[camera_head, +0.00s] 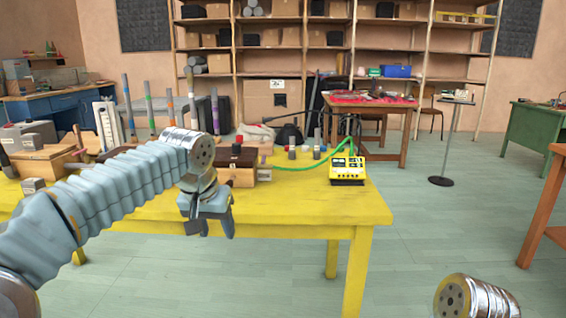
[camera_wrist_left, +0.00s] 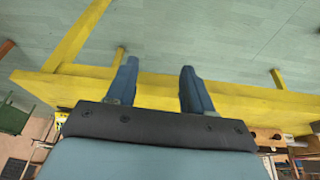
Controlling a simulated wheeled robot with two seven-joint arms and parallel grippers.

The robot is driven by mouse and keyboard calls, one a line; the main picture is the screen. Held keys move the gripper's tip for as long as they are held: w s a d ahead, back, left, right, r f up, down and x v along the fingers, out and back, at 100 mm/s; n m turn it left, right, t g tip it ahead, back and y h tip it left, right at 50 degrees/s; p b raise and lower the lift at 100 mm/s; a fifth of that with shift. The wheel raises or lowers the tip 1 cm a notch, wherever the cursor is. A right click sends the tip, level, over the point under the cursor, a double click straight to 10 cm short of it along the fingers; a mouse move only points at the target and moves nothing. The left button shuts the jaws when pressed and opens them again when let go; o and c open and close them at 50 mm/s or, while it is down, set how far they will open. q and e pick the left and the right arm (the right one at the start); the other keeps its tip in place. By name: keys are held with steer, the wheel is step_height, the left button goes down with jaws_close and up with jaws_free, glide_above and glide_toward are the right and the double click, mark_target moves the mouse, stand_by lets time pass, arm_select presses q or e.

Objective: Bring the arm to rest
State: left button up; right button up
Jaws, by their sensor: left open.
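My left arm comes in from the left in the head view, over the yellow table (camera_head: 310,207). My left gripper (camera_head: 210,228) is open and empty, pointing down near the table's front edge. The left wrist view shows its two fingers (camera_wrist_left: 158,90) apart, with the yellow table (camera_wrist_left: 240,97) edge and the floor beyond them and nothing between them. At the lower right of the head view a silver cylindrical part of my right arm shows; its gripper is out of the picture.
A yellow device (camera_head: 347,169) with a green cable stands at the table's right. A wooden box (camera_head: 237,168) with a dark top sits behind my left gripper. Several upright sticks and blocks fill the table's left and back. The table's front right is bare, with open floor beyond.

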arm_select(q)
steer(key=s+d+f+g+h, duration=0.1)
steer(key=s+d+f, duration=0.15)
steer(key=f, duration=1.45)
steer(key=s+d+f+g+h, duration=0.1)
steer(key=d+f+g+h, duration=0.15)
steer(key=f, duration=1.35)
steer(key=s+a+f+n, duration=0.1)
steer(key=s+f+n, duration=0.2)
steer(key=s+f, duration=1.5)
steer(key=s, duration=0.3)
steer(key=shift+s+a, duration=0.25)
steer(key=shift+s, duration=0.05)
